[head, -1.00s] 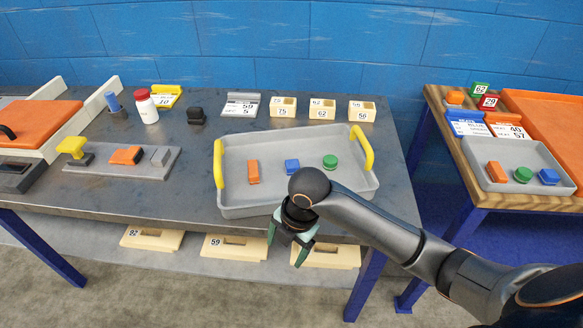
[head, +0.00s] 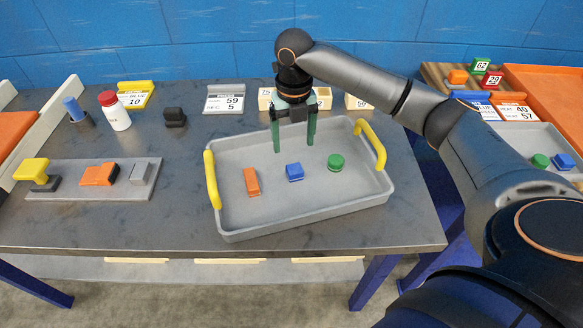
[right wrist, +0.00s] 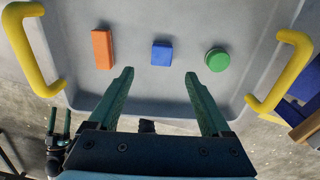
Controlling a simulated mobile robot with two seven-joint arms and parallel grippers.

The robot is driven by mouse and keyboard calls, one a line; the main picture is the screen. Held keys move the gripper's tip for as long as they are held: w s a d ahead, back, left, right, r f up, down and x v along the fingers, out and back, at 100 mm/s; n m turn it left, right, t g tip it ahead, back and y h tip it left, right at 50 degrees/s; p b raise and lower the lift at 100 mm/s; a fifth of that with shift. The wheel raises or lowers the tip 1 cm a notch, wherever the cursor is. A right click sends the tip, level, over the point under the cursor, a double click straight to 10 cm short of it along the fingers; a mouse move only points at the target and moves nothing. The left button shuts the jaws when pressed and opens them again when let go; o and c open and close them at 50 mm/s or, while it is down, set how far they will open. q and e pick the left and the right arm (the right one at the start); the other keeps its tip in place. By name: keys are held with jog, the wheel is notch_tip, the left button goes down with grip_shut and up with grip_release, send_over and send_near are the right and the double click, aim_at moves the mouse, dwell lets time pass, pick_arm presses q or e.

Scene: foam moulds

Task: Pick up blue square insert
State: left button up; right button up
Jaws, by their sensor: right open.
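The blue square insert (head: 294,172) lies in the grey tray (head: 285,221) with yellow handles, between an orange bar and a green round insert. My right gripper (head: 293,147) is open and empty above the tray, its fingers pointing down. In the head view the fingertips appear just behind the blue insert and above it. In the right wrist view the blue insert (right wrist: 161,53) lies beyond the two open fingertips (right wrist: 161,74), roughly centred between them and apart from them.
The orange bar (head: 251,182) and green round insert (head: 335,162) flank the blue one. A grey fixture (head: 95,180) stands left of the tray. Cream numbered blocks (head: 323,98) stand behind it. A second tray with another blue insert (head: 564,161) sits on the right table.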

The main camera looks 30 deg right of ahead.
aim_at(295, 168)
jog(key=f, duration=0.9)
jog(key=shift+s+d+f, duration=0.15)
jog(key=shift+d+f, duration=0.05)
grip_shut()
dwell(0.4)
